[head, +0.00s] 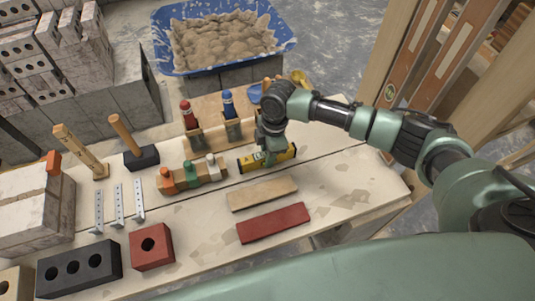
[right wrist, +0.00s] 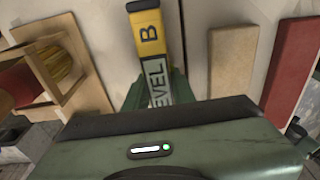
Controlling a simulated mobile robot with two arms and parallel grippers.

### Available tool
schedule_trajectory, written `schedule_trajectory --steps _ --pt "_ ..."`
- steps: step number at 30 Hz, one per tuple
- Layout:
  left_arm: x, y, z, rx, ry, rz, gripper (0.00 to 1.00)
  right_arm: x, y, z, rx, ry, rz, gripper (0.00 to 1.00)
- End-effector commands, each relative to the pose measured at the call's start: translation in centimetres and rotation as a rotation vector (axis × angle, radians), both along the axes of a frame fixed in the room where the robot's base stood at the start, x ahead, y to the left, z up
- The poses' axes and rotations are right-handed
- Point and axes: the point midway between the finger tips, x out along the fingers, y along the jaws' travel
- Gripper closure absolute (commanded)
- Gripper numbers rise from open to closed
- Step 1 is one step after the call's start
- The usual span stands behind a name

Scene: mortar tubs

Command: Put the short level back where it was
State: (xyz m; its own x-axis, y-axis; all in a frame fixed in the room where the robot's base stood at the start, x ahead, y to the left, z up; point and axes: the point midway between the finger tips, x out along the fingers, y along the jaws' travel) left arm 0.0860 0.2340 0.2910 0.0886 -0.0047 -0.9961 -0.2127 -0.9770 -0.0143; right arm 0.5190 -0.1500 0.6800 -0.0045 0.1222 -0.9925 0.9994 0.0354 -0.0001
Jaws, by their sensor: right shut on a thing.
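The short level (head: 249,163) is a small yellow bar with black end parts, low over or on the pale bench top; I cannot tell whether it touches the bench. My right gripper (head: 269,157) comes down over its middle and is shut on it, hiding part of it. In the right wrist view the level (right wrist: 149,42) runs away from my gripper, with "LEVEL" and "B" printed on it. My left gripper is not in view.
A tan strip (head: 262,194) and a red strip (head: 273,223) lie in front of the level. A wooden block with coloured stoppers (head: 190,178) stands to the left. Behind is a rack with red and blue handled tools (head: 228,104). A blue mortar tub (head: 161,55) is farther back.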

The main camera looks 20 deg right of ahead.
Motion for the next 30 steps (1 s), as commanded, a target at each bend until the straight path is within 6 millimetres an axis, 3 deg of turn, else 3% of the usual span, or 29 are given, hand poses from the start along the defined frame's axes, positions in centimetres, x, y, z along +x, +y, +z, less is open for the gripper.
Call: schedule_trajectory --steps 5,6,8,23,30 --pt "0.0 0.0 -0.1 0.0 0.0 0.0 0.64 0.0 0.0 -0.2 0.001 -0.001 0.0 1.0" --pt "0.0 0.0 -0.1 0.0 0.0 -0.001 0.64 0.0 0.0 -0.2 0.001 -0.001 0.0 0.67" --pt "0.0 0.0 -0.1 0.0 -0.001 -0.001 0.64 0.0 0.0 -0.2 0.0 -0.001 0.0 0.5" --pt "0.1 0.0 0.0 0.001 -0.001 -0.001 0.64 0.0 0.0 -0.1 -0.001 0.0 0.0 0.49" --pt "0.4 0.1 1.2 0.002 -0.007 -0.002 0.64 0.1 -0.1 2.7 -0.001 -0.003 0.001 0.49"
